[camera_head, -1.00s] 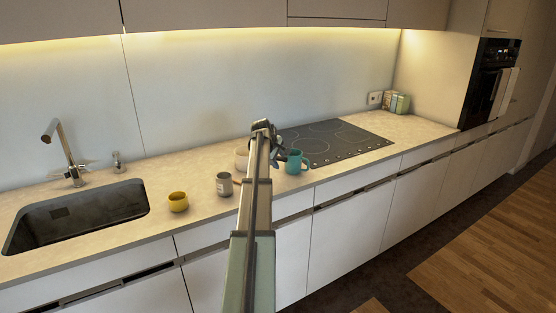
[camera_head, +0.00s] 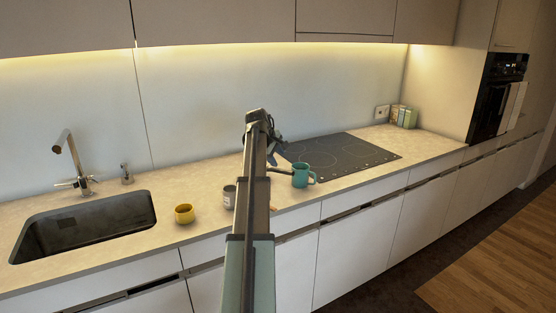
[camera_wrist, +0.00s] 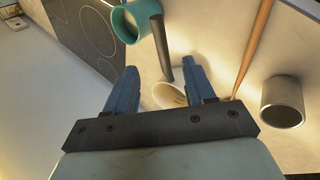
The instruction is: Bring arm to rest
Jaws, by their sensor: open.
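My arm reaches over the counter in the head view, with my gripper (camera_head: 276,150) at its far end, partly hidden by the arm. In the wrist view my gripper (camera_wrist: 160,80) is open. Its two blue fingers stand apart with nothing held. A pale cup or bowl (camera_wrist: 168,95) shows beyond the gap between them, on the counter below. A dark handle-like bar (camera_wrist: 161,48) also shows there; what it belongs to is unclear.
A teal mug (camera_head: 301,176), a grey cup (camera_head: 229,197) and a yellow mug (camera_head: 184,214) stand on the counter. The cooktop (camera_head: 345,154) lies behind right, the sink (camera_head: 85,225) at left. A thin brown stick (camera_wrist: 252,50) shows in the wrist view.

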